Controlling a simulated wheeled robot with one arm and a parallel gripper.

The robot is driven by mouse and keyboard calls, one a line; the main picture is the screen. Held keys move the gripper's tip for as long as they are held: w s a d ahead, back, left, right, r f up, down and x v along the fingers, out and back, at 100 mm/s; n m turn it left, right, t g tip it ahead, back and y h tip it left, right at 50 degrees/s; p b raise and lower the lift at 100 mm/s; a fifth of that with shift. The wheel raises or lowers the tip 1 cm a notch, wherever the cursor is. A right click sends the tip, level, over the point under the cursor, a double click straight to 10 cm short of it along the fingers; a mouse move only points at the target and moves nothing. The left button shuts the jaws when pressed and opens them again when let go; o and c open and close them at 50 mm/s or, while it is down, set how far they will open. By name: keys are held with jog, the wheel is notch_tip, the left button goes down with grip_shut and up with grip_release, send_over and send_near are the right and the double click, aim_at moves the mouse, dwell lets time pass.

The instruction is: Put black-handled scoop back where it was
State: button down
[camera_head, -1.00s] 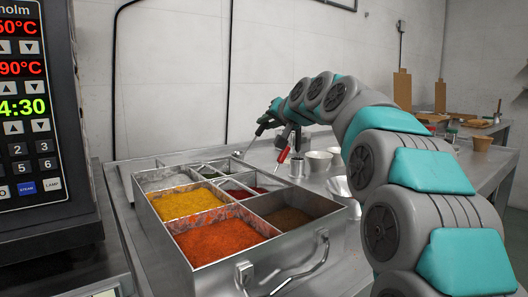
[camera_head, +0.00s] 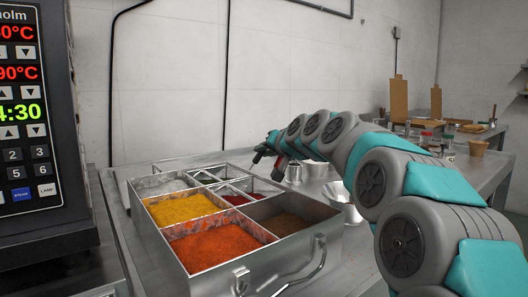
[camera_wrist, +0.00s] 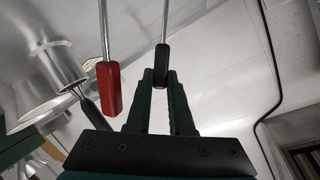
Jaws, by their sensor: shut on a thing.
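In the wrist view, my gripper (camera_wrist: 161,92) is shut on the black-handled scoop (camera_wrist: 162,62). The black handle sits between the fingertips and a thin metal shaft runs up out of the frame. A red-handled tool (camera_wrist: 108,88) is close on the left, apart from the fingers. In the head view, my gripper (camera_head: 265,149) is low over the far right part of the metal spice box (camera_head: 180,262), with a black handle end (camera_head: 257,158) beneath it. The red handle (camera_head: 279,163) is just right of it. The scoop's bowl is hidden in both views.
The box has several compartments with yellow, orange, brown and other powders. Small metal and white cups (camera_head: 317,169) stand right of it. Another dark-handled tool (camera_wrist: 88,108) shows in the wrist view. A control panel (camera_head: 30,105) stands at left; the wall is behind.

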jog(key=shift+f, duration=0.15)
jog(key=c, duration=1.1)
grip_release()
jog(key=b+v, duration=0.1)
jog(key=v, duration=1.1)
